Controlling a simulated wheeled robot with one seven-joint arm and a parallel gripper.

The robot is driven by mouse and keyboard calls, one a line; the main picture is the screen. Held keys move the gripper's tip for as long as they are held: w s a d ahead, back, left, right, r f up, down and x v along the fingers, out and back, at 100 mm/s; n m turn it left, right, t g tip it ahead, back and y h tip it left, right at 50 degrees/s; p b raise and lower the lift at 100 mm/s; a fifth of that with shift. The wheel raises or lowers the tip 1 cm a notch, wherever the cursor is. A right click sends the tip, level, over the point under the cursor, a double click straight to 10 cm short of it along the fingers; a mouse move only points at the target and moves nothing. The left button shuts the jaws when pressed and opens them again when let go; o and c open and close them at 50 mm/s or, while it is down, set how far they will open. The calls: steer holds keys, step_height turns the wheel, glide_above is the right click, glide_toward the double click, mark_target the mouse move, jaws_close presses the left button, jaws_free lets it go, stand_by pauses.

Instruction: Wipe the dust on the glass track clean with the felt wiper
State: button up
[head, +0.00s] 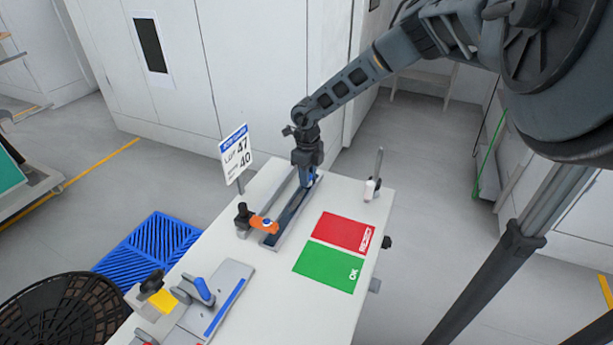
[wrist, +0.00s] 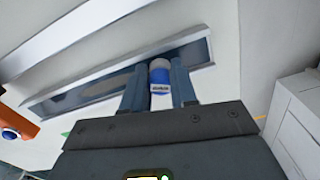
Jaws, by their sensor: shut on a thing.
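The glass track (head: 283,222) is a long dark strip in a light frame on the white table. It also shows in the wrist view (wrist: 95,97), with cloudy pale patches on its surface left of my gripper. My gripper (head: 307,181) is over the track's far end, pointing down. In the wrist view its two fingers (wrist: 160,88) are shut on the felt wiper (wrist: 160,75), a small blue piece with a pale top and a label. The wiper's underside is hidden, so I cannot tell whether it touches the glass.
An orange clamp (head: 264,224) with a black knob sits at the track's near end. A sign (head: 235,153) stands at the table's left edge. Red (head: 343,232) and green (head: 328,268) mats lie to the right. A fixture with a blue handle (head: 204,291) is at the front.

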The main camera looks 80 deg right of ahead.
mark_target(286, 218)
steer(key=shift+w+a+r, duration=0.1)
steer(key=shift+w+a, duration=0.1)
steer(key=shift+a, duration=0.7)
steer(key=shift+w+a, duration=0.15)
steer(key=shift+a, duration=0.75)
